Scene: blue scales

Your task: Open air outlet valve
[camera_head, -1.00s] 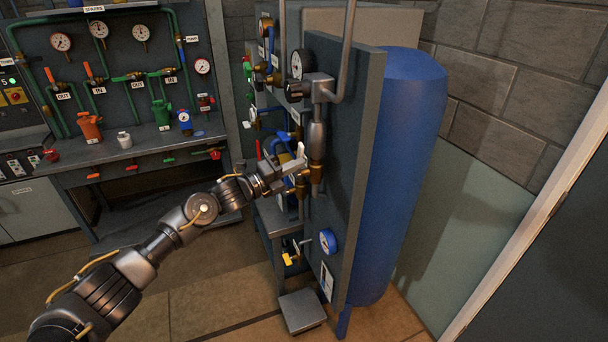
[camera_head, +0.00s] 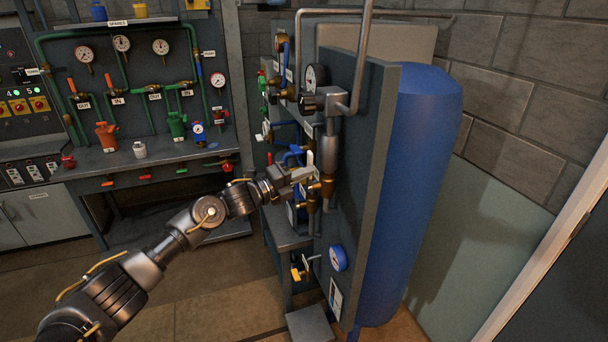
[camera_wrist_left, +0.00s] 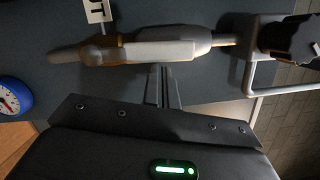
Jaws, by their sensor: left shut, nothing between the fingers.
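The valve on the front pipe of the blue-tank panel has a brass body (camera_head: 328,186) and a white lever (camera_head: 310,160) that points up along the pipe. In the left wrist view its brass body (camera_wrist_left: 100,52) lies left and the white lever (camera_wrist_left: 155,50) runs right along the grey pipe. A partly cut label (camera_wrist_left: 97,10) ending in "UT" sits beside it. My left gripper (camera_head: 309,173) is shut and empty beside the lever. In the left wrist view its fingers (camera_wrist_left: 161,88) end just below the lever; I cannot tell whether they touch. My right gripper is out of view.
The panel (camera_head: 375,150) stands in front of the blue tank (camera_head: 425,170). A black knob (camera_head: 309,103) and a pressure gauge (camera_head: 316,77) sit above the valve, and a blue gauge (camera_head: 338,257) sits below. A bench (camera_head: 150,160) with several valves is at back left.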

